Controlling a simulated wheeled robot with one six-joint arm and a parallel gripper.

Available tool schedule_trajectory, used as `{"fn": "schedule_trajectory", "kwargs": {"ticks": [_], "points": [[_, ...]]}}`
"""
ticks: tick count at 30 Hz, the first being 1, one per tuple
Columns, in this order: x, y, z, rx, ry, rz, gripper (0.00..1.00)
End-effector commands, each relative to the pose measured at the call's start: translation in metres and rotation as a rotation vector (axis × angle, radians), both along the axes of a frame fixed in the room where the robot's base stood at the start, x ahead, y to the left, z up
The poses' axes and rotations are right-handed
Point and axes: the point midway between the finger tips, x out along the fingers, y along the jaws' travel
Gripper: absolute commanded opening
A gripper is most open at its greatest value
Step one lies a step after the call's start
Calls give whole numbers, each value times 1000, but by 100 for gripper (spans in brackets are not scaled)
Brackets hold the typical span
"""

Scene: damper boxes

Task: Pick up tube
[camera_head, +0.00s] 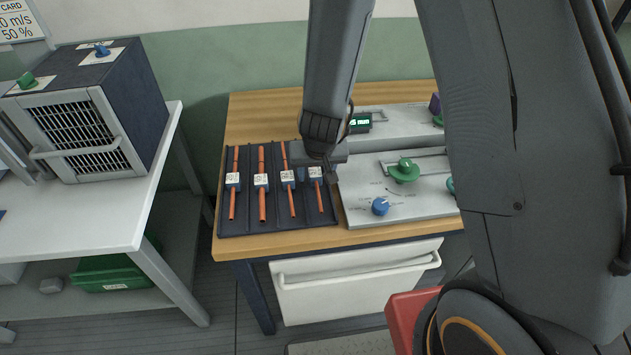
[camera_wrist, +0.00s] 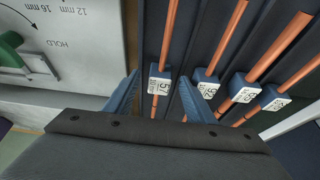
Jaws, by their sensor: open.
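Several orange-copper tubes lie side by side in a dark ribbed tray (camera_head: 275,228), each with a blue-and-white numbered tag. The rightmost tube (camera_head: 322,201) in the head view lies under my gripper (camera_head: 316,168), which partly hides its upper end. In the wrist view my gripper (camera_wrist: 159,77) is open, with one blue finger on each side of a tube (camera_wrist: 169,38) whose tag (camera_wrist: 159,86) seems to read 57. The fingers look apart from the tag, and I cannot tell their height above the tray. The neighbouring tube (camera_wrist: 224,40) lies just right of the right finger.
The tray stands on a wooden-topped cabinet (camera_head: 260,104). A grey panel (camera_head: 415,208) with green and blue knobs adjoins its right side, close to my gripper. A white table (camera_head: 75,225) with a dark grilled box (camera_head: 135,90) stands to the left, across a gap.

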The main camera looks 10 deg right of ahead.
Motion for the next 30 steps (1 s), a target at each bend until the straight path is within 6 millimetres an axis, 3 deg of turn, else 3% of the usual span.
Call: {"fn": "schedule_trajectory", "kwargs": {"ticks": [3,11,20,30], "points": [[0,0,1,0,0,0,47],[0,0,1,0,0,0,4],[0,0,5,1,-1,-2,4],[-1,0,55,1,-2,-3,4]]}}
